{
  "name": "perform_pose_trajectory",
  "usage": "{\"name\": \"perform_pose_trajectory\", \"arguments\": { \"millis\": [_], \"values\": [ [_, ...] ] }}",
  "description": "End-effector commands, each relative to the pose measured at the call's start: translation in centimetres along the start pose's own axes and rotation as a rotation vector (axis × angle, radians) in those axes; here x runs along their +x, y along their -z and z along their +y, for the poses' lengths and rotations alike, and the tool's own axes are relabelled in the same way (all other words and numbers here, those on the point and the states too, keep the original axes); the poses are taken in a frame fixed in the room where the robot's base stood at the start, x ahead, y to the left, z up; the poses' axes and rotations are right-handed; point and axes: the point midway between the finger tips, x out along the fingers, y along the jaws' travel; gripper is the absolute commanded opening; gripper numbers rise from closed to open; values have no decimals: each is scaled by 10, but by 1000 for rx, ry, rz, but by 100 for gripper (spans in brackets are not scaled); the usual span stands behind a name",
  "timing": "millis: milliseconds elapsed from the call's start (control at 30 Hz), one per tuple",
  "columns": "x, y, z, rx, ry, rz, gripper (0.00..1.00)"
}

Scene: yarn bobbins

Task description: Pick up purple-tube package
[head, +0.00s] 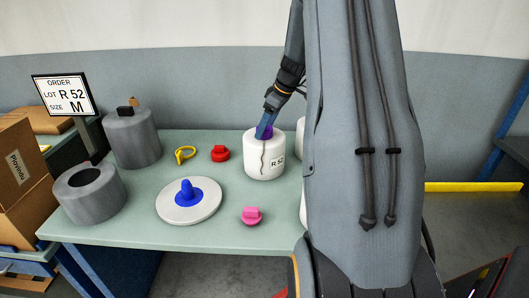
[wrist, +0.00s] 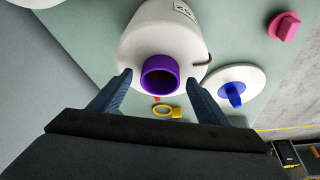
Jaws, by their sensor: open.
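The purple-tube package (head: 265,160) is a white yarn bobbin with an R 52 label and a purple tube in its top. It stands upright on the green table near the back. In the wrist view its purple tube (wrist: 160,75) lies between my two fingers. My gripper (head: 264,128) is at the tube top, fingers apart on either side of it. In the wrist view my open gripper (wrist: 157,85) shows a gap between each finger and the tube. The far side of the tube is hidden in the head view.
On the table (head: 150,235) are a white disc with a blue peg (head: 188,199), a pink knob (head: 251,216), a red knob (head: 220,153), a yellow ring tool (head: 185,154) and two grey cylinders (head: 134,140). An order sign (head: 63,94) reads R 52, M. White packages behind my body are partly hidden.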

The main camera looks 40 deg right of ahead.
Motion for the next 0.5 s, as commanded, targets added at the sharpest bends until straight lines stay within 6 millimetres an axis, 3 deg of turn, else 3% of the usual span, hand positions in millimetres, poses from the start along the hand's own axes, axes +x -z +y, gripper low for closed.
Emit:
{"name": "perform_pose_trajectory", "arguments": {
  "millis": [100, 500],
  "values": [
    [0, 0, 0, 0, 0, 0, 69],
    [0, 0, 0, 1, 0, 0, 2]
  ]
}}
